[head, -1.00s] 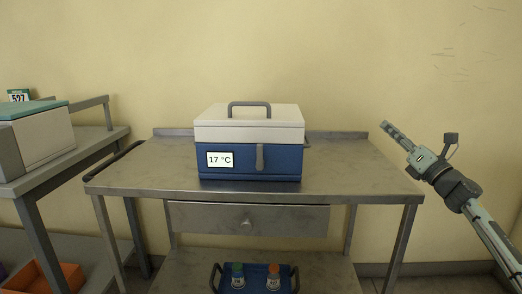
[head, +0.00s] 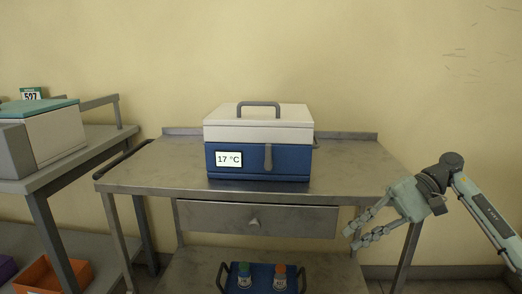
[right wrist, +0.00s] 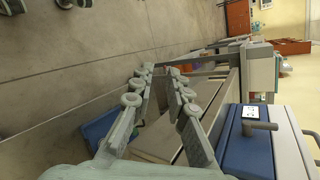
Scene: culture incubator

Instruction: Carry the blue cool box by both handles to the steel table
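A blue open box (head: 262,272) with a dark handle at each end is on the lower shelf of the steel table, cut by the bottom edge of the head view. A green-capped bottle (head: 243,277) and an orange-capped bottle (head: 279,279) stand in it. On the steel table's top (head: 150,178) sits a larger blue box (head: 240,174) with a white lid, one top handle and a 17 °C display. My right gripper (head: 352,238) is open and empty at the table's right front, apart from both boxes. It also shows in the right wrist view (right wrist: 162,70). My left gripper is out of view.
A drawer (head: 255,218) is under the tabletop. To the left, a grey bench (head: 95,145) carries a white box with a teal lid (head: 50,125). An orange bin (head: 60,272) lies below it. The tabletop beside the lidded box is clear.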

